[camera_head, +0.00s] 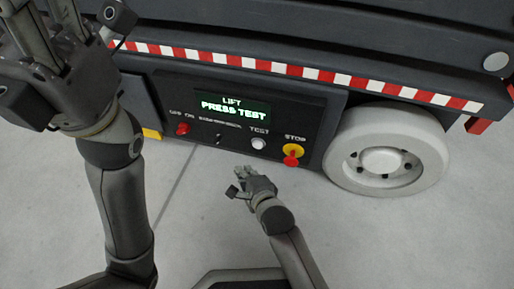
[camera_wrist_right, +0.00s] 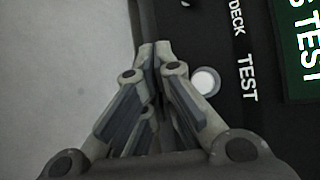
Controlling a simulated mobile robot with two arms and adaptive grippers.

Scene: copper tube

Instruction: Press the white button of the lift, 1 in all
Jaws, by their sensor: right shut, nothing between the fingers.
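The white button (camera_head: 258,143) is on the lift's dark control panel (camera_head: 225,150), under the label TEST. In the right wrist view the round white button (camera_wrist_right: 206,80) is just right of my fingertips, beside the word TEST. My right gripper (camera_head: 240,177) is shut and empty, below and a little left of the button in the head view. In the wrist view its fingertips (camera_wrist_right: 155,50) meet; contact with the panel cannot be told. My left gripper (camera_head: 50,45) is large at the upper left, its fingertips cut off. The panel's display (camera_head: 234,107) reads LIFT, PRESS TEST.
A yellow and red STOP knob (camera_head: 292,153) is right of the white button. A red knob (camera_head: 182,129) and a small dark switch (camera_head: 218,138) are to its left. A white wheel (camera_head: 385,160) stands right of the panel. Grey floor (camera_head: 380,240) in front is clear.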

